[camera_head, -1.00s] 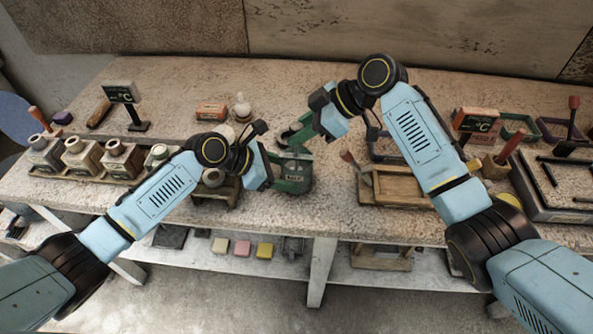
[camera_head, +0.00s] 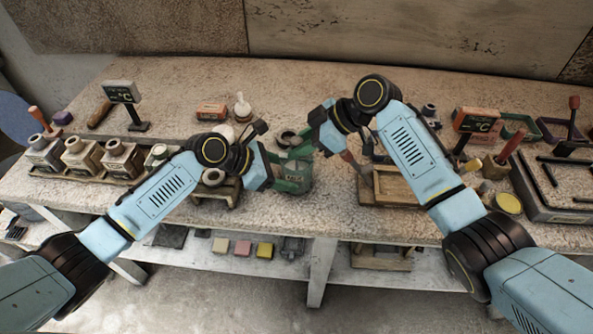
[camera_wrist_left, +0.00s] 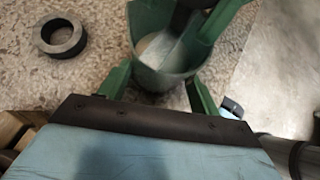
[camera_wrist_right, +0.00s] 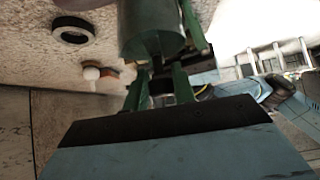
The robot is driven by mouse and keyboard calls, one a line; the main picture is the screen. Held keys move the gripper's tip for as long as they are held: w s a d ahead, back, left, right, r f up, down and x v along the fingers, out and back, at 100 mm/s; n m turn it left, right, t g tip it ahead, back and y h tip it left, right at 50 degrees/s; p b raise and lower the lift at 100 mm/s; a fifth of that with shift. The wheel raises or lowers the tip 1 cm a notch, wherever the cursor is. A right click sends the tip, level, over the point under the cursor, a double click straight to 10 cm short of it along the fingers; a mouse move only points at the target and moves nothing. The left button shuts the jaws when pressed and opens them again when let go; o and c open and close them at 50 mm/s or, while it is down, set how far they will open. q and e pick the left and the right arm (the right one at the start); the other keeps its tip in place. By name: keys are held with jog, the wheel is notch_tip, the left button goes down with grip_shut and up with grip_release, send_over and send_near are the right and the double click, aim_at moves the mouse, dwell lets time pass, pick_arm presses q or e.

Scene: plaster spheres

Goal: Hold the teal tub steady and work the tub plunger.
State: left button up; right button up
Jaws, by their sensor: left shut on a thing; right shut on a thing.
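The teal tub (camera_head: 293,181) stands at the front middle of the table. My left gripper (camera_head: 272,170) is shut on its side; in the left wrist view the fingers (camera_wrist_left: 160,76) clasp the tub (camera_wrist_left: 152,72) from both sides. Pale material shows inside the tub. My right gripper (camera_head: 301,151) is just above the tub's mouth. In the right wrist view its fingers (camera_wrist_right: 158,90) are shut on a dark shaft, the plunger (camera_wrist_right: 157,75), next to the tub (camera_wrist_right: 150,25). The plunger's lower end is hidden.
A dark ring (camera_wrist_left: 60,38) lies close behind the tub. A wooden tray (camera_head: 398,187) is to the right, and a small wooden stand (camera_head: 222,193) is to the left. Several bottles (camera_head: 80,157) stand in a rack at far left.

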jog(key=shift+r, duration=0.1)
dwell(0.3)
jog(key=shift+r, duration=2.15)
jog(key=shift+f, duration=2.35)
jog(key=o, duration=1)
jog(key=shift+r, duration=0.1)
jog(key=shift+c, duration=0.5)
